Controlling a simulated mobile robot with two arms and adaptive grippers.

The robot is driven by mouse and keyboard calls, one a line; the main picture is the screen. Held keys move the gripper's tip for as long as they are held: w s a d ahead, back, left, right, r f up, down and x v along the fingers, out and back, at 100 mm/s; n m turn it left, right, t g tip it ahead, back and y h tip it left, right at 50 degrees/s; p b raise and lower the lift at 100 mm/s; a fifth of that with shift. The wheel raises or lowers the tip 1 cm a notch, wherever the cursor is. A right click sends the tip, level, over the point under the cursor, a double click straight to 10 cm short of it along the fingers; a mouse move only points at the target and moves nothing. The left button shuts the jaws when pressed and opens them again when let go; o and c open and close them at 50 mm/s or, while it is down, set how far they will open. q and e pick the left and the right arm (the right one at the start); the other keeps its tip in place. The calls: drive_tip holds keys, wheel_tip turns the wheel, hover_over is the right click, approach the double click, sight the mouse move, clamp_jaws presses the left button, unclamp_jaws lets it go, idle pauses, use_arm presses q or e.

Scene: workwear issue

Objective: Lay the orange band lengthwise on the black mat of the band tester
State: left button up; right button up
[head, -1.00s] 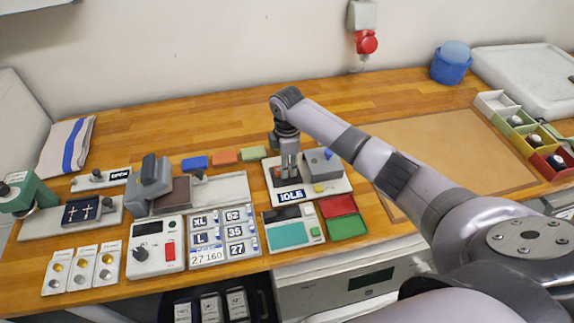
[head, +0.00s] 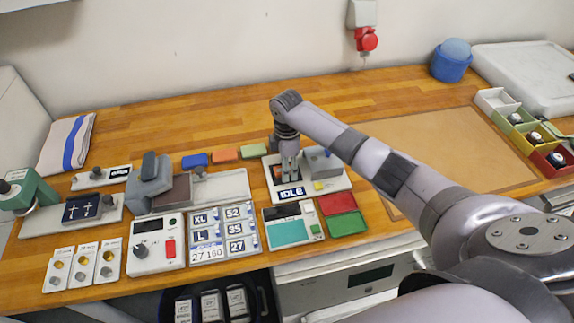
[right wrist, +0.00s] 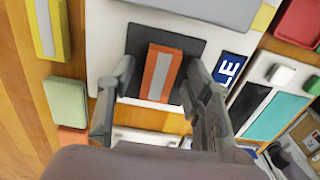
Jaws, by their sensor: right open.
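The band tester (head: 330,185) is a pale base with a grey block and a sign reading IDLE. Its black mat (right wrist: 196,52) shows in the right wrist view. The orange band (right wrist: 158,76), with a grey stripe along it, lies over the mat, its length roughly along the mat's side edges. My right gripper (right wrist: 158,95) is open, one finger on each side of the band, with dark gaps between. In the head view my right gripper (head: 289,178) points down at the tester and hides most of the mat and band. My left gripper is out of view.
A green block (head: 253,152), an orange block (head: 225,156) and a blue block (head: 194,161) lie behind and left. A yellow striped piece (right wrist: 46,28) shows in the right wrist view. Red and green trays (head: 340,204) stand close right. The brown mat (head: 450,150) is bare.

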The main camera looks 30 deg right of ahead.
wheel_tip(320, 180, up, 12)
drive_tip(key=b, duration=0.2)
drive_tip(key=shift+r, duration=0.2)
drive_tip(key=shift+f, duration=0.1)
idle(0.6)
